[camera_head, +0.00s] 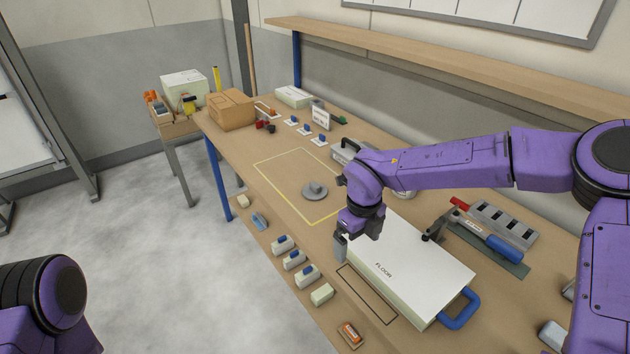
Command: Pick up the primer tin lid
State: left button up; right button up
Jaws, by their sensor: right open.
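A grey round lid (315,191) with a raised knob, which looks like the primer tin lid, lies flat on the workbench inside a yellow outlined square. My right gripper (341,248) is open and empty, pointing down beside the left edge of the white FLOOR panel. It is nearer to me than the lid and apart from it. A pale round rim (404,194), perhaps a tin, shows partly behind my right forearm. My left gripper is out of view; only part of my left arm shows at lower left.
The white FLOOR panel (413,262) with a blue handle takes up the front right of the workbench. Several small blocks line the front edge. A cardboard box (232,110) stands at the far end. A wooden shelf (430,58) runs along the back. The yellow square is otherwise clear.

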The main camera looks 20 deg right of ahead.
aim_at(314, 191)
jog(key=i, duration=1.15)
jog(key=u, duration=0.05)
